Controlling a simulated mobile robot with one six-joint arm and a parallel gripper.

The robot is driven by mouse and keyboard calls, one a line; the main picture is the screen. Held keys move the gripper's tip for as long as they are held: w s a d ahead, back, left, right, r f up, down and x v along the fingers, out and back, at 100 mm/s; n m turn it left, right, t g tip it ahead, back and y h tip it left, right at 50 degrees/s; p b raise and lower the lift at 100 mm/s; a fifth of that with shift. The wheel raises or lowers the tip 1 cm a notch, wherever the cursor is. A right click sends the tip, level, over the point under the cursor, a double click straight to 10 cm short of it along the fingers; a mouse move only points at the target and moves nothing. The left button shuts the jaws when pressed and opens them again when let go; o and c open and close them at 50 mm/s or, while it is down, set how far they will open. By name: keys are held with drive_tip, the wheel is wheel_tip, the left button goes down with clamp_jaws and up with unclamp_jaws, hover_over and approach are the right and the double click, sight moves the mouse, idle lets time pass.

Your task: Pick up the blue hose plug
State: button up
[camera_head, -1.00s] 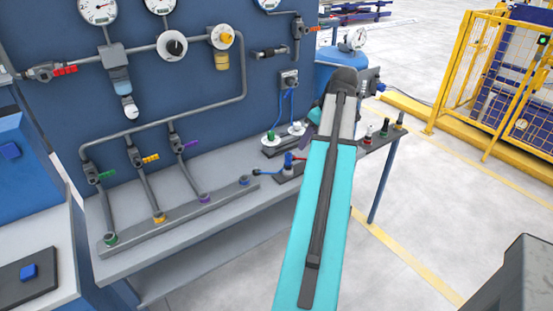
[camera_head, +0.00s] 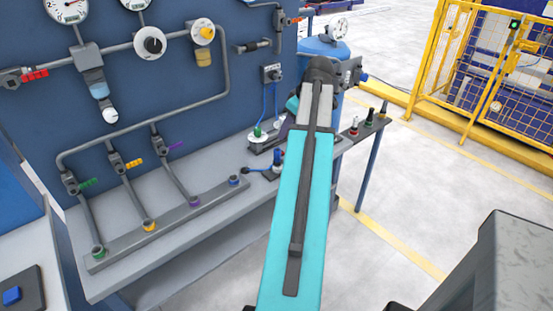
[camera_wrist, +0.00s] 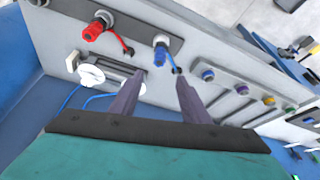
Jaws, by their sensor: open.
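The blue hose plug (camera_head: 277,158) stands on a dark base on the grey bench, just left of my arm in the head view. In the wrist view, the blue hose plug (camera_wrist: 161,52) stands beyond my fingertips, roughly in line with the gap between them. My gripper (camera_wrist: 160,77) is open, with two purple fingers apart and nothing between them. Plug and fingertips look apart, though the exact distance is unclear. In the head view, my arm hides much of the gripper.
A red plug (camera_wrist: 94,29) stands beside the blue one. White round fittings (camera_wrist: 92,76) with blue hoses lie close to my left finger. A rail (camera_head: 165,225) with coloured ports runs along the bench. A blue panel (camera_head: 120,120) with pipes and gauges rises behind.

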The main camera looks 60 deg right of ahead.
sight(278, 150)
drive_tip(key=shift+p+x, duration=0.6)
drive_tip(key=shift+x, duration=3.2)
drive_tip(key=shift+a, duration=0.1)
drive_tip(key=shift+f, duration=0.1)
drive_tip(key=shift+p+x, duration=0.95)
drive_tip(key=shift+x, duration=1.6)
drive_tip(key=shift+s, duration=0.15)
clamp_jaws()
